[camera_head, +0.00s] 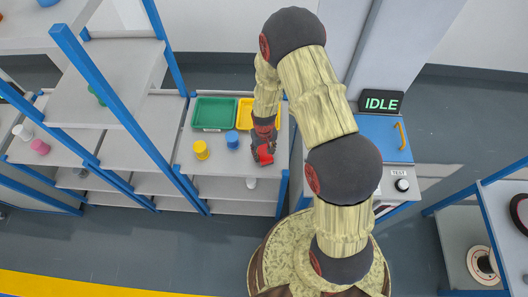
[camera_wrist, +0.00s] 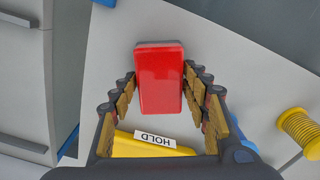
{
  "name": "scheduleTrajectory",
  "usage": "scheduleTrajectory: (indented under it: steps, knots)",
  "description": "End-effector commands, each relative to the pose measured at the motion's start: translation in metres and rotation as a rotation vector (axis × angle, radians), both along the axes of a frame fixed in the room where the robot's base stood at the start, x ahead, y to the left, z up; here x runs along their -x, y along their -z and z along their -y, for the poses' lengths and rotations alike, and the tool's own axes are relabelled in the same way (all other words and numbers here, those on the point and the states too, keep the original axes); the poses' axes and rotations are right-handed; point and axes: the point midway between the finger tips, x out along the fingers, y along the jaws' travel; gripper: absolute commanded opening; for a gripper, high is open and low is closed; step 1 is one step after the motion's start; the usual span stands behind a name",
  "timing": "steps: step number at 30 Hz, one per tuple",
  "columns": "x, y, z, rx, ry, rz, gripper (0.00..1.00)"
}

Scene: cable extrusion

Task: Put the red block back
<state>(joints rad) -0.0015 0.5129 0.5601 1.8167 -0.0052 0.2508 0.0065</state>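The red block (camera_head: 265,154) is at the tip of my arm, at the right part of the worktop (camera_head: 215,185). In the wrist view the red block (camera_wrist: 160,80) lies between my two fingers, its red face toward the camera and a dark grey end at the top. My gripper (camera_wrist: 160,78) appears shut on it, with both fingertips against its sides. My gripper also shows in the head view (camera_head: 262,150). I cannot tell whether the block touches the worktop.
A green tray (camera_head: 214,113) and a yellow tray (camera_head: 244,114) stand at the back; the wrist view shows a HOLD label (camera_wrist: 155,138). A yellow spool (camera_head: 201,150), a blue spool (camera_head: 232,140) and a white piece (camera_head: 251,183) are nearby. Blue shelf posts (camera_head: 120,110) stand left.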

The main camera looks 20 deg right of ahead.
Motion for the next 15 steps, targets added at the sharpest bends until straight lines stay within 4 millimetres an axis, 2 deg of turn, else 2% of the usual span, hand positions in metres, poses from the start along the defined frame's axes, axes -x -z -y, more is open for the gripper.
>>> scheduleTrajectory:
  steps: [6, 15]
  knots:
    - [-0.0001, -0.0003, 0.0000, 0.000, 0.000, 0.000, 0.60]
    - [-0.0001, -0.0015, 0.0000, 0.000, 0.000, 0.000, 0.60]
